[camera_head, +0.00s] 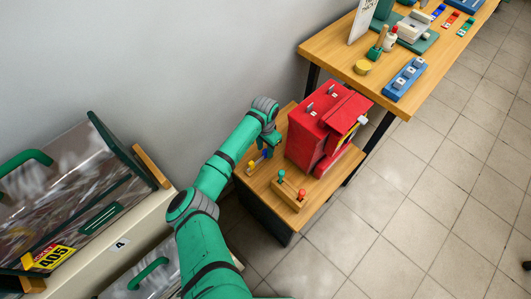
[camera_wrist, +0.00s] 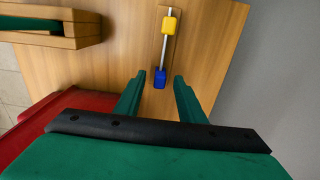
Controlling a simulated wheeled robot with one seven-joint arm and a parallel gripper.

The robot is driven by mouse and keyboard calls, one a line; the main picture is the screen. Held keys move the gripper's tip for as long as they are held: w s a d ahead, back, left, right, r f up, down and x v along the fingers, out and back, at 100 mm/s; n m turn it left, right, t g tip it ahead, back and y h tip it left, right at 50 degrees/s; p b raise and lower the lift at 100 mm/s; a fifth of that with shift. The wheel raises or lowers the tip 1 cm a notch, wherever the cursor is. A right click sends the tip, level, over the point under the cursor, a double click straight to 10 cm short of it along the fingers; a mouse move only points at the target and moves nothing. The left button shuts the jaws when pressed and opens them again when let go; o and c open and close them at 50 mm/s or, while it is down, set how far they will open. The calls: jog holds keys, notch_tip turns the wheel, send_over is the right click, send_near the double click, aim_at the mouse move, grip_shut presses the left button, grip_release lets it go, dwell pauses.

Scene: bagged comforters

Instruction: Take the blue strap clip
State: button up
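A small blue clip (camera_wrist: 159,79) sits at one end of a thin pale rod, with a yellow clip (camera_wrist: 168,25) near the other end. They lie on a wooden strip on the small side table (camera_head: 308,203). In the head view the blue clip (camera_head: 267,153) is partly hidden by my gripper. My gripper (camera_wrist: 159,86) is open and empty, and its two green fingers point toward the blue clip. In the wrist view the blue clip shows between the fingertips, apart from both. I cannot tell the height left between them.
A red machine (camera_head: 318,132) stands right beside my gripper. A longer table (camera_head: 400,101) behind holds small items, including another blue piece (camera_head: 439,11). The wall is close on the far side.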

aim_at(265, 150)
jog(key=shift+f, duration=1)
grip_shut()
notch_tip(265, 150, up, 10)
